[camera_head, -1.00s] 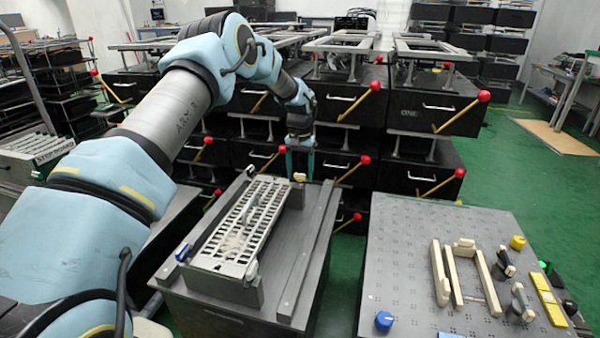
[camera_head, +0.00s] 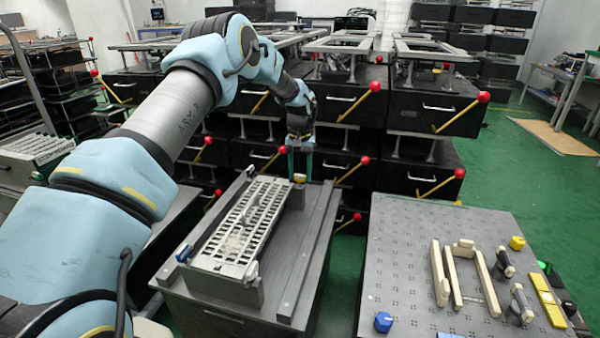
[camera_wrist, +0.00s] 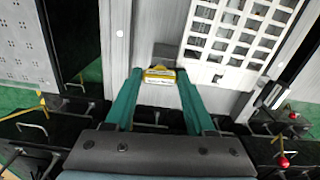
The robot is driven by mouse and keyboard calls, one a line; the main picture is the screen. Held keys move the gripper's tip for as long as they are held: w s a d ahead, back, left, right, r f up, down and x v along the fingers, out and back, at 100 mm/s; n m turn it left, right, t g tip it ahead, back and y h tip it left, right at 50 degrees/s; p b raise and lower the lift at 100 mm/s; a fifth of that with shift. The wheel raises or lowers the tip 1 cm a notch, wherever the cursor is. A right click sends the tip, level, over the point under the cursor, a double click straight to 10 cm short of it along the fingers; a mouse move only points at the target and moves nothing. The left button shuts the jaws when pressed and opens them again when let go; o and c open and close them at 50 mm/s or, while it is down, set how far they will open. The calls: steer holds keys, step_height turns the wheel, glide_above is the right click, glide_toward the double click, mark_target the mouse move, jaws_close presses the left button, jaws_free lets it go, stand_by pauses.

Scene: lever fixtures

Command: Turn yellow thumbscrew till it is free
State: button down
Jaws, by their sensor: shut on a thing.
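The yellow thumbscrew (camera_wrist: 160,75) shows in the wrist view between the tips of my gripper's two green fingers. It also shows, very small, in the head view (camera_head: 299,178) at the far end of the grey fixture. My gripper (camera_wrist: 158,78) is shut on the thumbscrew, with one finger on each side of it. In the head view my gripper (camera_head: 299,174) points down at the fixture's far right corner. The thumbscrew's shaft and any thread are hidden. The white slotted grid plate (camera_head: 245,225) lies on the fixture beside the thumbscrew.
A blue knob (camera_head: 183,253) sits at the fixture's near left. Black drawer units with red-balled levers (camera_head: 375,86) stand close behind my gripper. A grey pegboard table (camera_head: 400,240) on the right carries beige bars and knobs. Green floor shows between the fixture and the table.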

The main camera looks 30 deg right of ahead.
mark_target(300, 175)
steer(key=n+p, duration=0.1)
steer(key=n, duration=0.3)
steer(key=shift+r, duration=0.15)
steer(key=n+p, duration=0.1)
steer(key=n, duration=0.3)
steer(key=shift+n, duration=0.3)
steer(key=n+p, duration=0.1)
steer(key=n, duration=0.3)
steer(key=shift+w+n, duration=0.1)
steer(key=shift+n, duration=0.2)
steer(key=shift+n+p, duration=0.45)
steer(key=shift+n, duration=1.35)
steer(key=shift+c, duration=1.2)
jaws_free()
step_height(300, 175, up, 11)
steer(key=shift+f, duration=0.2)
